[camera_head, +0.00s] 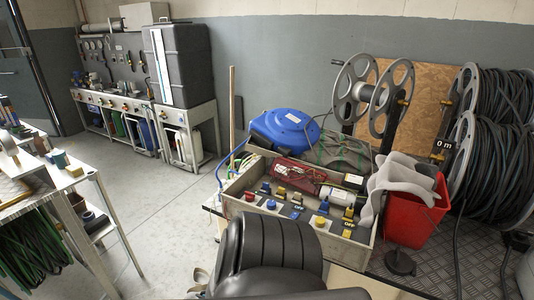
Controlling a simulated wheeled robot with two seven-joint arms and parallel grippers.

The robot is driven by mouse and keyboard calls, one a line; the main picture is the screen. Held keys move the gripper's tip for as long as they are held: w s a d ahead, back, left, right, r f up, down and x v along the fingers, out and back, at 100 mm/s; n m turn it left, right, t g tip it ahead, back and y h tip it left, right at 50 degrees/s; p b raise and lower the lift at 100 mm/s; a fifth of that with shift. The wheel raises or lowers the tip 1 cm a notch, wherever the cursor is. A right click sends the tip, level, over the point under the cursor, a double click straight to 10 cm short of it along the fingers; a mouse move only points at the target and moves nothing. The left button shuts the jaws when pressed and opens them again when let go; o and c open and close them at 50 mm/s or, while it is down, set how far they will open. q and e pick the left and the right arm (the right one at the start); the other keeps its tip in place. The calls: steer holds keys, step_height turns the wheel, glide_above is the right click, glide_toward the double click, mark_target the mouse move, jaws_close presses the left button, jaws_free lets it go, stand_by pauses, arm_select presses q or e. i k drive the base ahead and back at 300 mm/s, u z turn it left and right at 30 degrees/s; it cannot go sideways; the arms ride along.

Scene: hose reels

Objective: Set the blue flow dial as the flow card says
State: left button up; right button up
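Several small knobs in blue, yellow and red stand in an open wooden crate (228,203) right of centre. Small dark labels lie beside the knobs; one label (297,207) seems to read "OFF". A black card (443,143) reading "0 m" hangs by the reels at right. I cannot tell which is the flow card. Neither gripper shows.
A red bucket (410,215) with a grey cloth (395,185) over it stands right of the crate. Behind are a blue round reel (285,130), an empty grey reel (355,82) and full dark hose reels (505,110). A black ribbed shape covers the bottom centre. Floor at left centre is clear.

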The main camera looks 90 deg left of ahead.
mark_target(271, 205)
steer(key=u, duration=0.2)
steer(key=i, duration=1.45)
steer(key=u, duration=2.75)
